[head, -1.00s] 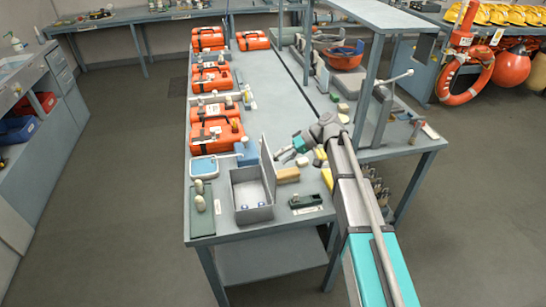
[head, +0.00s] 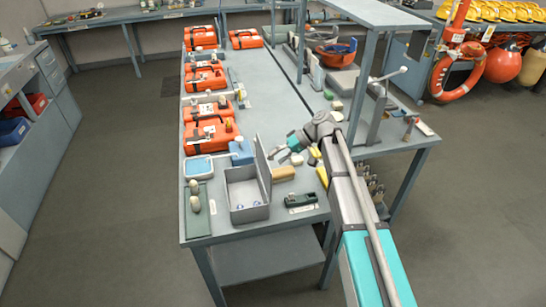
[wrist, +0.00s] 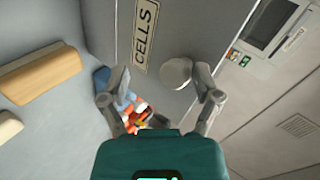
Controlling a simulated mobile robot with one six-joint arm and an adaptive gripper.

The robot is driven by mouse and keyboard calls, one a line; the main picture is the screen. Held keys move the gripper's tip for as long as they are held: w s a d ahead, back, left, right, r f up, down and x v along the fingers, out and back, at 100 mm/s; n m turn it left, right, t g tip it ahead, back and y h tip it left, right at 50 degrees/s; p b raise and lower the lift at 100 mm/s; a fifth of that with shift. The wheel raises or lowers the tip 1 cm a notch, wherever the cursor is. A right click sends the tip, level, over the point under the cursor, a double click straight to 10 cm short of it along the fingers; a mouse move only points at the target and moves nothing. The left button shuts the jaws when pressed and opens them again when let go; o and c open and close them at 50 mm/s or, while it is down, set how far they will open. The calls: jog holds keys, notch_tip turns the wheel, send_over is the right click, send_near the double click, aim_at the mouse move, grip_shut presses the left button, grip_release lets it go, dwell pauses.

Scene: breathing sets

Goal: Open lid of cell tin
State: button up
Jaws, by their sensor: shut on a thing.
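The cell tin (head: 250,213) is a grey box near the front of the bench, its inside showing with small cells (head: 240,207) in it. Its lid (head: 263,167) stands about upright along the right side. In the wrist view the lid (wrist: 200,30) carries a CELLS label (wrist: 145,35) and a round knob (wrist: 176,73). My gripper (head: 283,155) is just right of the lid. In the wrist view its fingers (wrist: 162,85) are at the knob, the right one against it; the left one's contact is unclear. It is shut on the knob.
A tan block (head: 284,173) lies right of the tin, with a dark green device (head: 300,199) in front of it. A green tray (head: 198,208) and a blue-rimmed tray (head: 198,167) lie left. Orange cases (head: 210,135) line the bench's left side.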

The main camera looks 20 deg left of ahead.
jog(key=shift+w+d, duration=0.1)
jog(key=w+d, duration=0.8)
jog(key=d, duration=0.5)
jog(key=shift+f, duration=0.2)
dwell(1.8)
jog(key=shift+w+d, duration=0.1)
dwell(0.4)
jog(key=s+d+f+m+t+h, duration=0.3)
jog(key=s+d+f+m+h, duration=0.1)
jog(key=s+d, duration=0.6)
jog(key=s+d+f+m+t+h, duration=0.2)
jog(key=s+d+f+m+h, duration=0.2)
jog(key=s+d, duration=0.7)
jog(key=d+m+h, duration=0.1)
jog(key=d, duration=0.2)
jog(key=shift+d+t, duration=0.25)
jog(key=shift+t, duration=0.15)
jog(key=shift+c, duration=1.1)
